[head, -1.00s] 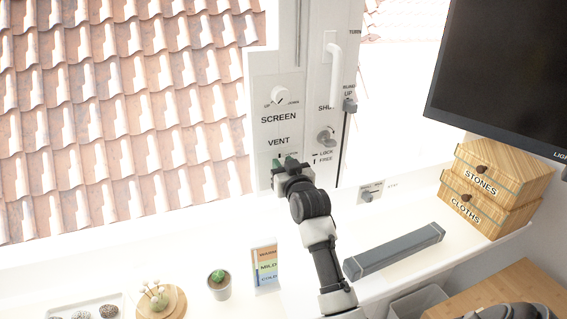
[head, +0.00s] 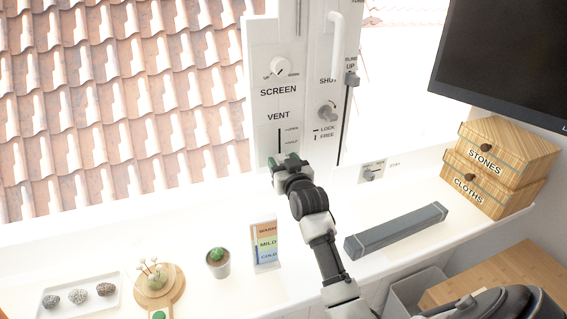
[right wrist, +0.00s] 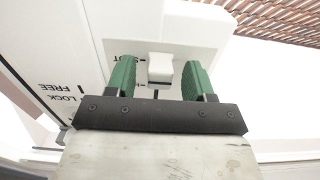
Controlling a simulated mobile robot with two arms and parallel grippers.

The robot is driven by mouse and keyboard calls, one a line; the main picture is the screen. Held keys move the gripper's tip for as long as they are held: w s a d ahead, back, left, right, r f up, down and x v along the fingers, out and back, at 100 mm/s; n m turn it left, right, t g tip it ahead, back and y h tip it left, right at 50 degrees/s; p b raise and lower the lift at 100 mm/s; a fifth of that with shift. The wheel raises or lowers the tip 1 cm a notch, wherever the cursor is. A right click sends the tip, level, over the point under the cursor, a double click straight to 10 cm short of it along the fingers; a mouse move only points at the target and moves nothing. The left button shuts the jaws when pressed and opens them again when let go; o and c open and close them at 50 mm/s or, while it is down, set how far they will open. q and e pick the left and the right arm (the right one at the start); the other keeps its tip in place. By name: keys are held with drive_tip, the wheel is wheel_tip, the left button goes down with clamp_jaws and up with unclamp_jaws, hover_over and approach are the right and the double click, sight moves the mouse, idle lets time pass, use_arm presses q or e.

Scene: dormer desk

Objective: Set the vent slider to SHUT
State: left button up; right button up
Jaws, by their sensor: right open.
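The vent panel (head: 262,146) is on the white window post, with a dark vertical slot (head: 279,138) under the word VENT. The OPEN and HALF marks show beside the slot; its lower end is hidden behind my right gripper (head: 288,166). In the right wrist view, the pale vent slider knob (right wrist: 160,68) sits between the green fingers of my right gripper (right wrist: 158,80). The gripper is open, with a gap on each side of the knob. The upside-down SHUT label is beside the knob, and the slot runs from it toward the gripper's base. My left gripper is not in view.
The screen dial (head: 280,67) is above, and the lock knob (head: 327,111) and white handle (head: 335,50) are to the right.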

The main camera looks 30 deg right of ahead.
drive_tip(key=b+v, duration=0.1)
drive_tip(key=v, duration=0.9)
drive_tip(key=shift+s+a+b, duration=0.2)
drive_tip(key=shift+s+b, duration=0.15)
